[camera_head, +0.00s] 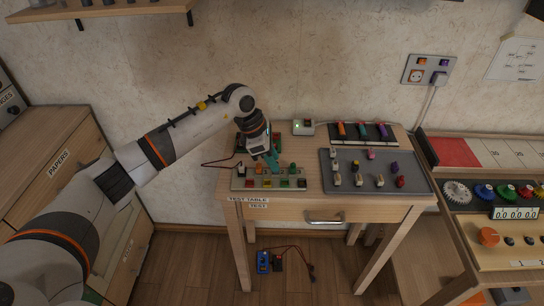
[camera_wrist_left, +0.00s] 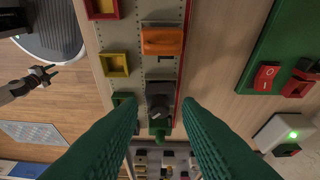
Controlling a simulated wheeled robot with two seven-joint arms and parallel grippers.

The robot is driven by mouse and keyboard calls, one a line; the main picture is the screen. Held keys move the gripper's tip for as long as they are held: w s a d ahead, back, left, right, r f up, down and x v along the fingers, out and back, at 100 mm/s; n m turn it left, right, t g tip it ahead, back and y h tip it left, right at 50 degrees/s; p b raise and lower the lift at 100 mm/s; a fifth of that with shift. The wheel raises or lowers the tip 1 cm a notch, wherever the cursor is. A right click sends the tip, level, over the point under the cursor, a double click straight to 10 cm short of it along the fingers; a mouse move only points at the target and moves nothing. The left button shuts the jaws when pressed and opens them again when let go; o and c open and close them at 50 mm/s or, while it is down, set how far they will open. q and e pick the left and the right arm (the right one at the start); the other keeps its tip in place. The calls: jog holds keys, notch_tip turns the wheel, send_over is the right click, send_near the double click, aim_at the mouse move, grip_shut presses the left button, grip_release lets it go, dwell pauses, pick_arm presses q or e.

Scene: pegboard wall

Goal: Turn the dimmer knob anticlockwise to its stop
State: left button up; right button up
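A round orange knob (camera_head: 489,237) sits on the wooden panel of the bench at the right; no label I can read marks it as the dimmer. My left gripper (camera_head: 272,162) is far to its left, pointing down over a panel of coloured sockets (camera_head: 244,184) on the test table. In the left wrist view its two ribbed fingers (camera_wrist_left: 159,112) are apart, with a black block (camera_wrist_left: 160,98) on the panel showing between them. I cannot tell whether they touch it. An orange block (camera_wrist_left: 162,41) is on the same strip. My right gripper is not in view.
A grey tray (camera_head: 328,186) with several small coloured parts lies on the table, with a black tray (camera_head: 391,132) behind it. A white box with a green light (camera_head: 303,127) stands at the back. Coloured gears (camera_head: 484,191) are on the right bench.

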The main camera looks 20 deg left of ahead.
pick_arm(q)
grip_shut()
jog(key=shift+n, duration=0.6)
jog(key=shift+o, duration=0.9)
grip_release()
jog(key=shift+r, duration=0.1)
jog(key=b+v, duration=0.1)
jog(key=v, duration=1)
jog(key=shift+s+r, duration=0.35)
jog(key=shift+r, duration=0.05)
